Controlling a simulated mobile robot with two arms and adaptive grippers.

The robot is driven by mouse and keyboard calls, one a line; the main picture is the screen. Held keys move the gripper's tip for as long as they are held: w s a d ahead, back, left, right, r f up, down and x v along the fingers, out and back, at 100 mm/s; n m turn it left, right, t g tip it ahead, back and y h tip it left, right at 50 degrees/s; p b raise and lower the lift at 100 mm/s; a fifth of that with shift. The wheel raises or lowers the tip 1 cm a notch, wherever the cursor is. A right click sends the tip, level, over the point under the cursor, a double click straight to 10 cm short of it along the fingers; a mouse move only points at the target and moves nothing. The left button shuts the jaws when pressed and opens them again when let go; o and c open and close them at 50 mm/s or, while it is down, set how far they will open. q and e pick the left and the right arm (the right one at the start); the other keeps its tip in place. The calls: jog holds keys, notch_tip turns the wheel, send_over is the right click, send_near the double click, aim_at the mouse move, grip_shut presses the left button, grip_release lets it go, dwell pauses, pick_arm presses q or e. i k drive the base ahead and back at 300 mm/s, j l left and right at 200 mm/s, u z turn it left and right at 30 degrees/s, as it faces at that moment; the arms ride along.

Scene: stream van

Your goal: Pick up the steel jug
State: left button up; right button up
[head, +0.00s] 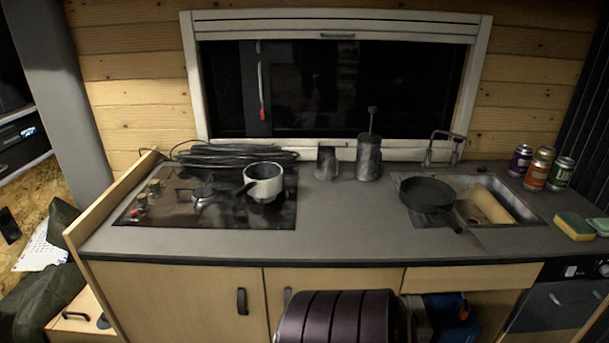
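A small grey metal vessel that looks like the steel jug (327,163) stands upright on the worktop below the window. Just right of it, close beside it, stands a taller grey pot with a thin rod and knob on top (368,160), like a coffee press. The jug's front is in plain view, and no handle can be made out clearly. Neither of my grippers is in view.
A white pot (264,184) sits on the glass hob (158,214), with coiled black cable behind. A black pan (428,194) rests over the sink (512,207) at right. Cans (536,172) and a sponge (574,225) are farther right. The worktop (345,225) before the jug is clear.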

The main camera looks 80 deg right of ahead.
aim_at(326, 161)
jog(key=z, duration=2.15)
